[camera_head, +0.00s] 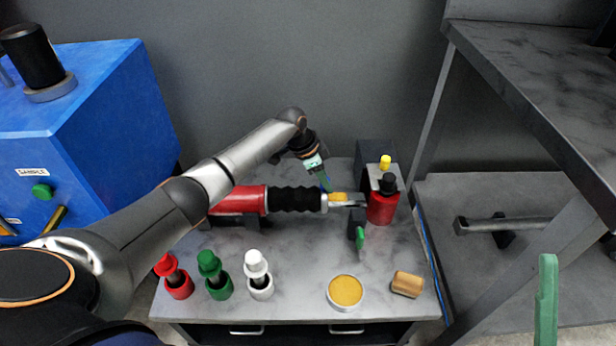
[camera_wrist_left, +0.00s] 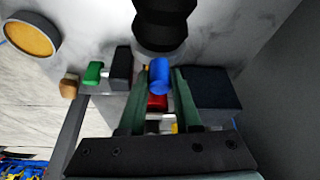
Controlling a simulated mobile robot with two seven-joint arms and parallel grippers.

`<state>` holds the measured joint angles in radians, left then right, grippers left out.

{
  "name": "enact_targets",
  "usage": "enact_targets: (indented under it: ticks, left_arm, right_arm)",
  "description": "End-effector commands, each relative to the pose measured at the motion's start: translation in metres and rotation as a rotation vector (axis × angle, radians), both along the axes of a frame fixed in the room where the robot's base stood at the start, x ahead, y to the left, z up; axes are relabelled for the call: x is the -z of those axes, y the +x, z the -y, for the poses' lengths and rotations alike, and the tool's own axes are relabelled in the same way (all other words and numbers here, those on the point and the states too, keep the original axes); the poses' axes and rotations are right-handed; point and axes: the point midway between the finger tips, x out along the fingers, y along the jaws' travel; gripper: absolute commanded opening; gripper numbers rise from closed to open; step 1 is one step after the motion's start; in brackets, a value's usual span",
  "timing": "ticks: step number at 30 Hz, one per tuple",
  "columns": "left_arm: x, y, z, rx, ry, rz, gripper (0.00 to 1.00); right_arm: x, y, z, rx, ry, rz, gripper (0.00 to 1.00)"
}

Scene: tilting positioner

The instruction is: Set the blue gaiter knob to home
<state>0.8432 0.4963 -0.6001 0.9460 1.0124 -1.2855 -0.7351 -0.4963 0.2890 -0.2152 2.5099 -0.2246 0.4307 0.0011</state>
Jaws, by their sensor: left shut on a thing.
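The blue knob (camera_wrist_left: 160,76) is a short blue cylinder near the pale end of a black ribbed gaiter (camera_wrist_left: 163,22). In the head view the gaiter (camera_head: 295,200) lies horizontally, joined to a red cylinder (camera_head: 243,200). My left gripper (camera_head: 325,184) reaches down at the gaiter's right end. In the left wrist view its green fingers (camera_wrist_left: 160,84) are on either side of the blue knob, shut on it. In the head view the knob is mostly hidden by the fingers. A green upright piece (camera_head: 546,300) at the lower right looks like a finger of my right gripper.
A black block with a green handle (camera_head: 360,238) and a red unit with a black knob (camera_head: 383,207) stand close on the right. Red, green and white knobs (camera_head: 258,275), a round yellow-topped tin (camera_head: 345,291) and a wooden block (camera_head: 407,284) are in front. A blue cabinet (camera_head: 110,110) stands left.

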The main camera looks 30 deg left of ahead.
Motion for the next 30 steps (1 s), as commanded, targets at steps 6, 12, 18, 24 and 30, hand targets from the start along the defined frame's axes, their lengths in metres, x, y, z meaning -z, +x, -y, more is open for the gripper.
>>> enact_targets:
  ticks: [6,12,18,24,30]
  left_arm:
    - [0.004,0.026,0.045,0.006,-0.003,-0.002,0.0]
    - [0.003,0.041,0.069,0.005,-0.003,-0.002,0.0]
    - [0.002,0.046,0.079,0.003,-0.002,-0.002,0.0]
    - [0.0,0.047,0.081,0.004,-0.003,-0.001,0.0]
    - [0.0,0.048,0.082,0.005,-0.005,0.002,0.38]
  right_arm:
    - [0.017,0.0,0.0,-0.012,0.016,-0.011,1.0]
    - [0.031,0.0,-0.002,-0.029,0.034,-0.028,1.0]
    - [0.036,0.0,-0.005,-0.045,0.037,-0.039,1.0]
    - [0.035,0.0,-0.005,-0.048,0.031,-0.038,1.0]
    - [0.035,0.0,-0.005,-0.048,0.028,-0.036,1.0]
